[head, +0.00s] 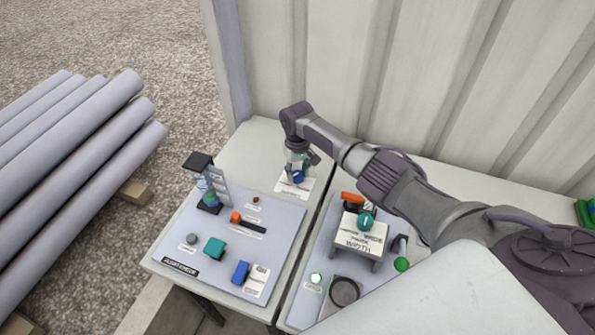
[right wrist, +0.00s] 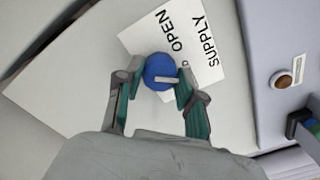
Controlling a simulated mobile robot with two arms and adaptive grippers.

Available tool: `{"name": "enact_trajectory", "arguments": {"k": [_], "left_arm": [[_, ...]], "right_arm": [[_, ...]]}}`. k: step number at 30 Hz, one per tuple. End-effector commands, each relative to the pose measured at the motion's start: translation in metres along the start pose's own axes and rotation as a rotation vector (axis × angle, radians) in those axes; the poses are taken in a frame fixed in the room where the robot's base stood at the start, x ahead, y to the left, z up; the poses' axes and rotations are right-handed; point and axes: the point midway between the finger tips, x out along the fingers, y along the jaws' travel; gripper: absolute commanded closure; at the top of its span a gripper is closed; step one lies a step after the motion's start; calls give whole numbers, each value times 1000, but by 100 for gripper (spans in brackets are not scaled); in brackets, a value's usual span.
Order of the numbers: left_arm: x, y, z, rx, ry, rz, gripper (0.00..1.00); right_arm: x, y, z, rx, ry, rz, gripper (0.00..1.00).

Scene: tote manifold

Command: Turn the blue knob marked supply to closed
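The blue supply knob (head: 298,177) is on a white plate on the table at the back, below my right gripper (head: 298,167). In the right wrist view the round knob (right wrist: 158,70) has a pale pointer bar and lies between the tips of my right gripper (right wrist: 157,82). The fingers are apart, one on each side of it; whether they touch it is unclear. The white label (right wrist: 194,48) beside it reads OPEN and SUPPLY; part of the label is hidden. My left gripper is not in view.
A grey panel (head: 212,270) with several small blocks and a dark stand stands left of the knob. A second panel (head: 300,305) holds a teal knob (head: 365,222) on a raised box. A ribbed wall (head: 340,60) rises behind. Pipes (head: 75,170) lie at left.

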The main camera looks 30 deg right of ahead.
Motion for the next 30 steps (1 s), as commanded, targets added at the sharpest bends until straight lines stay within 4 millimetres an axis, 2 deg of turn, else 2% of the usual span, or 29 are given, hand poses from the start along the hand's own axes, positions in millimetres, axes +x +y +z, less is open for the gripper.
{"name": "enact_trajectory", "arguments": {"k": [1,4,5,13,17,20,30], "left_arm": [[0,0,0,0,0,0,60],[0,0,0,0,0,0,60],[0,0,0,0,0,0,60],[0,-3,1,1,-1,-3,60],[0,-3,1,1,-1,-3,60],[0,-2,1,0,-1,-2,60],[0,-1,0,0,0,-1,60]], "right_arm": [[0,0,0,2,0,0,55],[0,0,0,1,1,0,39],[0,0,0,1,1,0,37],[-1,0,0,0,1,-1,37],[-8,0,-1,-1,2,-2,37],[-24,0,-1,-1,4,-2,37],[-94,0,-1,0,5,-1,37]]}}
